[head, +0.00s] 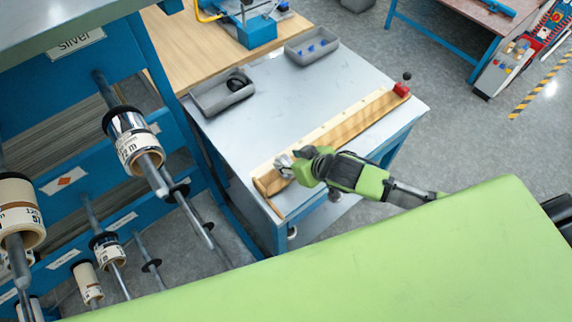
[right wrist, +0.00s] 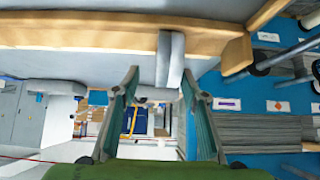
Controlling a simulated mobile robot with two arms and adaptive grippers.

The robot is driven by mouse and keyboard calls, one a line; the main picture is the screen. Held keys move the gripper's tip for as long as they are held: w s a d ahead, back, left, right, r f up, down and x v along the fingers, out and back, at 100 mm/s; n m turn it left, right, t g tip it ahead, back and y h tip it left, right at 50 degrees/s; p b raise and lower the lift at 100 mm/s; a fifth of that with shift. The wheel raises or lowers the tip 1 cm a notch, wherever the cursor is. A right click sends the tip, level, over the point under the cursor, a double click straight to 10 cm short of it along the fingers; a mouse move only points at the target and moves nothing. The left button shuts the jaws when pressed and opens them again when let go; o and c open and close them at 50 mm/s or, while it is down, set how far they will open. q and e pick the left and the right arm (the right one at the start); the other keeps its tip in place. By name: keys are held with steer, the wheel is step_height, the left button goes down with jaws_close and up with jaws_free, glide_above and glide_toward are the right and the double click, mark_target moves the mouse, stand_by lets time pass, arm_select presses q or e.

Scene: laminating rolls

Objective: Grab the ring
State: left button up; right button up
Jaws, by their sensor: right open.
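A black ring-shaped thing (head: 237,84) lies in a grey bin (head: 211,103) at the back left of the metal-topped table. Black rings also sit on the rack's rods, such as one ring (head: 179,190) left of the table. My right gripper (head: 284,165) is over the near left end of a wooden ruler strip, away from the bin. In the right wrist view its two fingers (right wrist: 160,82) stand apart with nothing gripped. A grey metal block (right wrist: 170,55) on the wooden strip is just beyond the fingertips. My left gripper is not in view.
Another grey bin (head: 312,47) holds blue parts. A blue rack with film rolls (head: 132,135) on protruding rods stands at left. The table's middle (head: 270,112) is clear.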

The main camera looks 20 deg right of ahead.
mark_target(279, 159)
steer(key=shift+w+a+f, duration=0.15)
steer(key=shift+w+a, duration=0.05)
steer(key=shift+a+p+x, duration=0.15)
steer(key=shift+p+x, duration=0.25)
steer(key=shift+x, duration=0.75)
steer(key=shift+a+p+x, duration=0.2)
steer(key=shift+p+x, duration=0.2)
steer(key=shift+x, duration=0.8)
